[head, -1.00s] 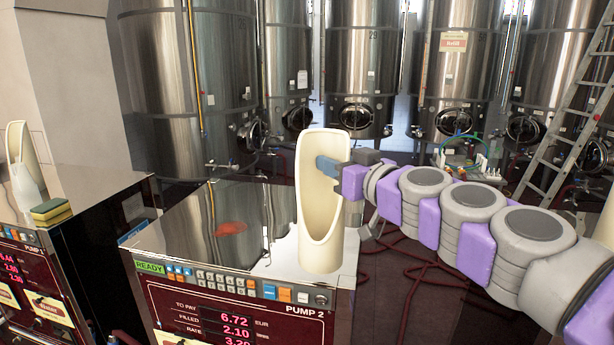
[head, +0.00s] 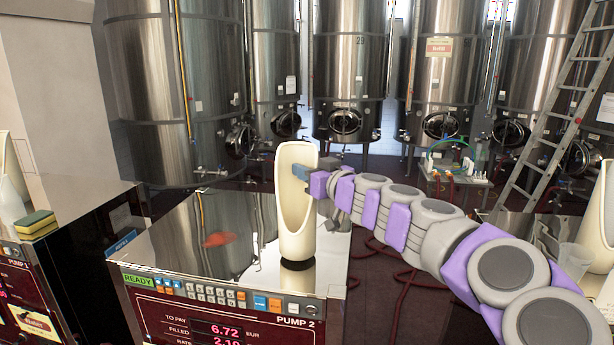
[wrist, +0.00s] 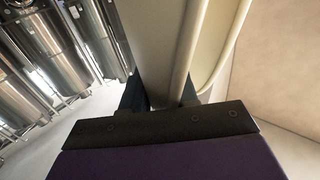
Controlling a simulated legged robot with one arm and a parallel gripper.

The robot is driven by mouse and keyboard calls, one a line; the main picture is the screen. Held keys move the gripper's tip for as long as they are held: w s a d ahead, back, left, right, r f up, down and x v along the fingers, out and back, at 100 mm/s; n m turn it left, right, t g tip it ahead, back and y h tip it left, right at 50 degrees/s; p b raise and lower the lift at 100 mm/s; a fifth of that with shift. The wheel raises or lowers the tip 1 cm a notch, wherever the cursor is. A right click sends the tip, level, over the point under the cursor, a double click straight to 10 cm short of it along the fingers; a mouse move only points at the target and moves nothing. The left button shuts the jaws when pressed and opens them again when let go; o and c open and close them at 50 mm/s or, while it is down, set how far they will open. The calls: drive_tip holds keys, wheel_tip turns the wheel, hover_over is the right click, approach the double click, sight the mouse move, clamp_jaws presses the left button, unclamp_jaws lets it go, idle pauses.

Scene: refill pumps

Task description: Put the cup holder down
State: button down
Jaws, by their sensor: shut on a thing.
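The cup holder (head: 297,225) is a tall cream tube with a scooped open front. It is upright over the front right part of the top of pump 2 (head: 185,235). A dark round patch shows right under its base, so it looks slightly above the top, though the gap is hard to judge. My gripper (head: 301,172) reaches in from the right and is shut on the holder's right wall, near its upper half. In the wrist view the cream wall (wrist: 160,35) runs between the dark fingers.
A red-orange patch (head: 218,240) shows on the pump's shiny top, left of the holder. Pump 1 stands at left with a yellow-green sponge (head: 36,224) and another cream holder (head: 13,165). Steel tanks (head: 345,60) and a ladder (head: 562,95) stand behind.

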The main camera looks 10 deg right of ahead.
drive_tip(key=shift+f, duration=0.75)
drive_tip(key=c, duration=0.9)
unclamp_jaws()
drive_tip(key=shift+o, duration=0.2)
drive_tip(key=b+v, duration=0.2)
drive_tip(key=v, duration=1)
drive_tip(key=shift+d, duration=0.1)
